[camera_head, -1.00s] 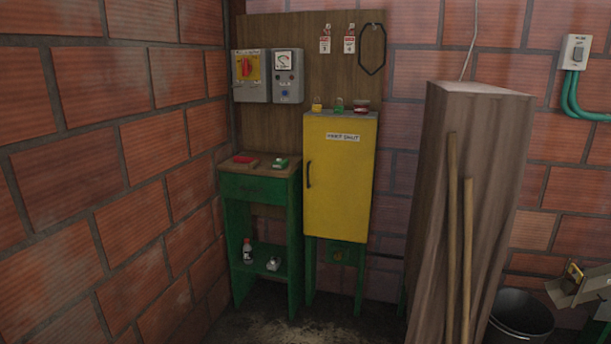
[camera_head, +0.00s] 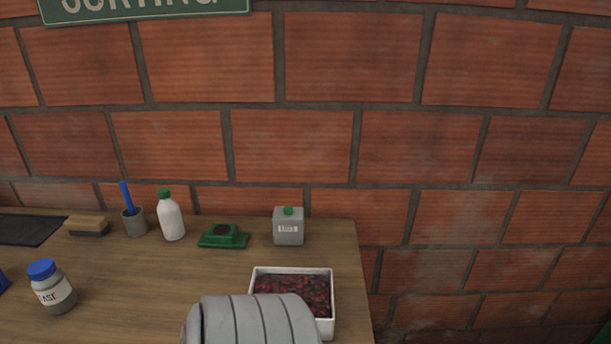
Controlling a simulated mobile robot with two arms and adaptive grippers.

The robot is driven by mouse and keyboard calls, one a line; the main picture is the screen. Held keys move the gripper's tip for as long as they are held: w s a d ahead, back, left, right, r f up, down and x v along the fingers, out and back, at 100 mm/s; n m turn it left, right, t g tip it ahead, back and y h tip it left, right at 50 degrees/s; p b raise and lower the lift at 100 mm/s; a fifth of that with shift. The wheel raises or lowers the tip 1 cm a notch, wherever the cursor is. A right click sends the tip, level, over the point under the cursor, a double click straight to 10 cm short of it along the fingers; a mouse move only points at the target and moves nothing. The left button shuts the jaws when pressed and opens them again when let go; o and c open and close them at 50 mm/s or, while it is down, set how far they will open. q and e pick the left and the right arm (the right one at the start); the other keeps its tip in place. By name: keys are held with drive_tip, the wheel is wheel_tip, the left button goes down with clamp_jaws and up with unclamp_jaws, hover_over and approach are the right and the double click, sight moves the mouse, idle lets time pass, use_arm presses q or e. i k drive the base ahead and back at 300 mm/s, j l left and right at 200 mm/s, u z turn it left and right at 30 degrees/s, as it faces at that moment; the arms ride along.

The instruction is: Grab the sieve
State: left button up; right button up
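I see nothing that I can make out as a sieve in this view. A grey ribbed rounded part, which looks like a piece of my own arm, rises at the bottom middle and hides the lower left of a white tray (camera_head: 292,270). The tray holds dark red cherry-like pieces and stands near the right end of a wooden table (camera_head: 150,285). Neither of my grippers shows.
Along the table's back are a dark flat piece (camera_head: 28,230), a brush (camera_head: 88,225), a grey cup (camera_head: 135,223), a white bottle (camera_head: 171,219), a green device (camera_head: 222,236) and a grey canister (camera_head: 289,229). A blue-capped jar (camera_head: 54,288) stands front left. Brick wall behind.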

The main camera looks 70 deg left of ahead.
sight(314, 285)
drive_tip(key=u, duration=2.4)
drive_tip(key=j+z, duration=0.25)
drive_tip(key=j, duration=1.15)
